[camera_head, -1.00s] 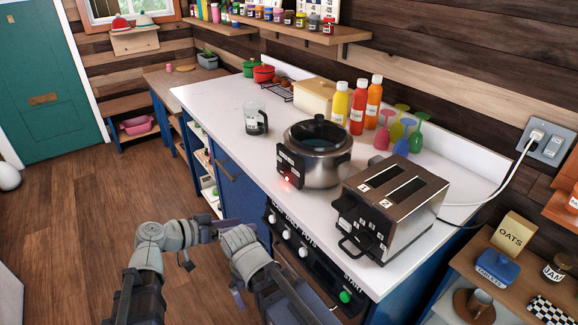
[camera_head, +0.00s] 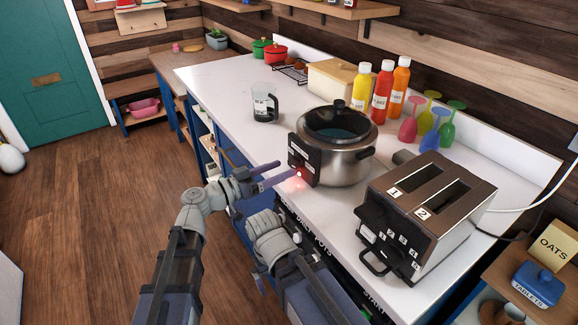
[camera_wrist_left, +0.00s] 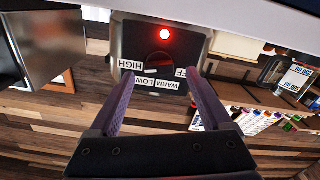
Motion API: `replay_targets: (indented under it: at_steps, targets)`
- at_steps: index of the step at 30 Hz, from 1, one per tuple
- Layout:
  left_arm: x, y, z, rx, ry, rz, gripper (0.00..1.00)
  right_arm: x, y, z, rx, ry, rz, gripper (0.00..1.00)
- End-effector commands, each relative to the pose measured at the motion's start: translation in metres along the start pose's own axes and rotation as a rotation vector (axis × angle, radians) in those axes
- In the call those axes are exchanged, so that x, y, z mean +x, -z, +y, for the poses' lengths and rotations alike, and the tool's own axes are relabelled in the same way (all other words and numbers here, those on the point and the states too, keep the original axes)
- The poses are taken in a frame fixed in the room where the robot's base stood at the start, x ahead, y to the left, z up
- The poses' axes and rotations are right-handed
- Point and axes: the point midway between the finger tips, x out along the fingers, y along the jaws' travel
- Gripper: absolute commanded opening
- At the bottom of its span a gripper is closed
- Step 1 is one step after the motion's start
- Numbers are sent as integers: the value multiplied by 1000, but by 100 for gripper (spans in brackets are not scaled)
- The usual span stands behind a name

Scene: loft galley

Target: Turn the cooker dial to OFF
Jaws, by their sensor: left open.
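The cooker (camera_head: 338,160) is a round metal pot with a lid, standing on the white counter. Its black control panel (camera_head: 302,160) faces the room and has a lit red lamp. In the left wrist view the black dial (camera_wrist_left: 160,62) sits below the lamp, ringed by upside-down labels HIGH, LOW, WARM and a partly hidden OFF. I cannot tell its setting for sure. My left gripper (camera_head: 276,175) is open in front of the panel. In the wrist view its fingers (camera_wrist_left: 160,76) stand either side of the dial; contact is unclear. My right gripper (camera_head: 268,262) hangs low by the counter front, its jaws unclear.
A toaster (camera_head: 425,215) stands close to the right of the cooker. A glass jug (camera_head: 265,103) stands to its left. Sauce bottles (camera_head: 381,95) and coloured goblets (camera_head: 430,125) are behind it.

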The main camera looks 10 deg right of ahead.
Motion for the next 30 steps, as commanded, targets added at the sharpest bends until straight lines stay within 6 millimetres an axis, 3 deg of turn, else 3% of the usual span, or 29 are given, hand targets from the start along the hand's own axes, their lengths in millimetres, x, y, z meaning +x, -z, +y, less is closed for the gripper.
replay_targets:
  at_steps: [7,19,30]
  targets:
    - [29,0,0,0,-2,-1,82,0,0,0,0,0,0,100]
    - [34,0,0,0,0,-1,81,0,0,0,0,0,0,100]
    - [34,0,0,0,0,-1,40,0,0,0,0,0,0,100]
